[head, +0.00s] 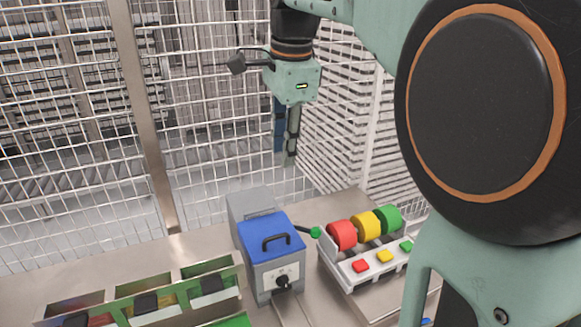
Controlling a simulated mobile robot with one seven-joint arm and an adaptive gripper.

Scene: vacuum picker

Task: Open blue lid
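The blue lid (270,231) lies closed on top of a grey box (275,272) on the metal table. A black handle (275,240) stands up from the lid. A black knob (282,281) is on the white front panel of the box. My gripper (289,160) hangs pointing down, above and behind the lid in the picture, clear of it and touching nothing that I can see. Its fingers are seen nearly edge-on, so their opening is hidden.
Right of the box is a white rack (365,274) with red, yellow and green wheels and matching buttons. A green-tipped lever (315,232) sits between them. Partitioned bins (150,301) stand at the left front. Wire mesh fencing (220,150) closes off the back.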

